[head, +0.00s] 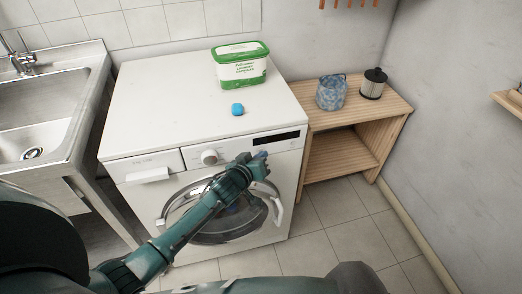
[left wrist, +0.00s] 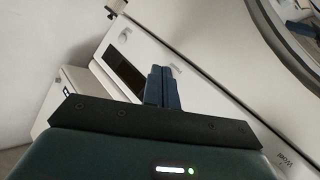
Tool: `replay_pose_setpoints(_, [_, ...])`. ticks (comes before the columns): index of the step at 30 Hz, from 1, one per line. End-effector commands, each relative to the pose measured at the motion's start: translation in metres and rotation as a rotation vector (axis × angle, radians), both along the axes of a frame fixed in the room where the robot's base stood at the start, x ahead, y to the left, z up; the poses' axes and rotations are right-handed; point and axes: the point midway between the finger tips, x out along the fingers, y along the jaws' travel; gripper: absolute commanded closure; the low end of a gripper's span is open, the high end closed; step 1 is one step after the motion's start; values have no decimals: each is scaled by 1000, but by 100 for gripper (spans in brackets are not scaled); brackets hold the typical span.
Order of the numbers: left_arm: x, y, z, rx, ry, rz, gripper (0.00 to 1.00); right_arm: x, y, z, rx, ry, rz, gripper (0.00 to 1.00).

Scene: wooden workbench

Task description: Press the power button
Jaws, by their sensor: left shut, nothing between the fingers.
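The white washing machine (head: 140,95) stands against the tiled wall. Its front panel carries a round dial (head: 209,157) and a dark display (head: 280,141); the display also shows in the left wrist view (left wrist: 124,72). My left gripper (head: 261,155) is at the front panel, just below the display and right of the dial. Its fingers (left wrist: 161,85) are shut together and empty, pointing at the panel. I cannot tell whether they touch it. I cannot make out the power button; the gripper covers part of the panel. My right gripper is not in view.
A green and white detergent tub (head: 240,69) and a small blue object (head: 237,109) are on the machine's top. The round door (head: 222,228) lies behind my left arm. A metal sink (head: 75,85) is left; a wooden shelf (head: 330,122) with a patterned basket (head: 331,94) is right.

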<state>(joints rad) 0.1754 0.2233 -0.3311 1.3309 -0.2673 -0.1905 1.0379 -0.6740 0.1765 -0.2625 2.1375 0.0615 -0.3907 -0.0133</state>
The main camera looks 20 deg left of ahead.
Motion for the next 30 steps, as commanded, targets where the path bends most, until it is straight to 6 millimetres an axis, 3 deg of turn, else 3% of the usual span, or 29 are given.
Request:
replay_pose_setpoints(17, [-12, -9, 1, -1, 1, -1, 100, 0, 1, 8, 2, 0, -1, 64])
replay_pose_setpoints(30, [-49, -33, 1, -3, 2, 0, 100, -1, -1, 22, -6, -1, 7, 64])
